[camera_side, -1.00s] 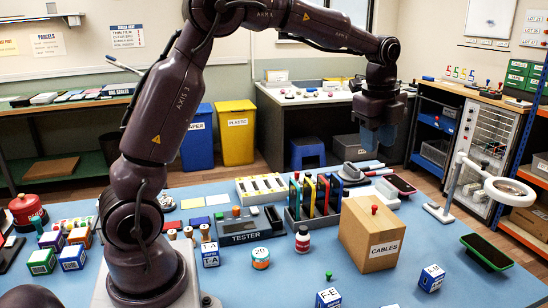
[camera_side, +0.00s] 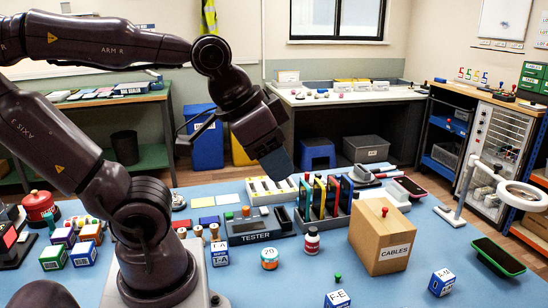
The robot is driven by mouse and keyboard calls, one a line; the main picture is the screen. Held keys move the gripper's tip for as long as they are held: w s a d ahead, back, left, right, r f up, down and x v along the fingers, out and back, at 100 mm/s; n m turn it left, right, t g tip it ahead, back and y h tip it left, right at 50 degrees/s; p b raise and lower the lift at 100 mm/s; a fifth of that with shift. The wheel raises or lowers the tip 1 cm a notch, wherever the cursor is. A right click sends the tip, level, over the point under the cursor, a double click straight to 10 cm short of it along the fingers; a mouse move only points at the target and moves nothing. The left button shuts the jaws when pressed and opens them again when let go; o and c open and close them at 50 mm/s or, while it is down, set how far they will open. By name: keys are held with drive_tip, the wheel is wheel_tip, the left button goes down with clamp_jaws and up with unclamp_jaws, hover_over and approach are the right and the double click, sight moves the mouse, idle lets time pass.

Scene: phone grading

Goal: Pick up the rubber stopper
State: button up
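I cannot single out the rubber stopper for certain. A small dark-green peg-like piece (camera_side: 338,278) stands on the blue table behind the F-E cube. Several small brown-topped pieces (camera_side: 198,231) stand left of the tester. A small red knob-like piece (camera_side: 384,211) sits on top of the cables box. My gripper (camera_side: 281,166) is raised above the back of the table, tilted down to the right, near the pale slotted tray. It is apart from all of these pieces. Its fingers are seen as one blue-grey block, so the gap between them is hidden.
The cardboard cables box (camera_side: 392,243) stands right of centre. A rack of coloured upright pieces (camera_side: 323,226) stands behind a red-and-white bottle (camera_side: 312,240). The tester (camera_side: 258,238) is at centre. A ring lamp (camera_side: 521,195) and a phone (camera_side: 497,256) are at right. The front right of the table is fairly clear.

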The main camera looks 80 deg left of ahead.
drive_tip(key=shift+o, duration=0.8)
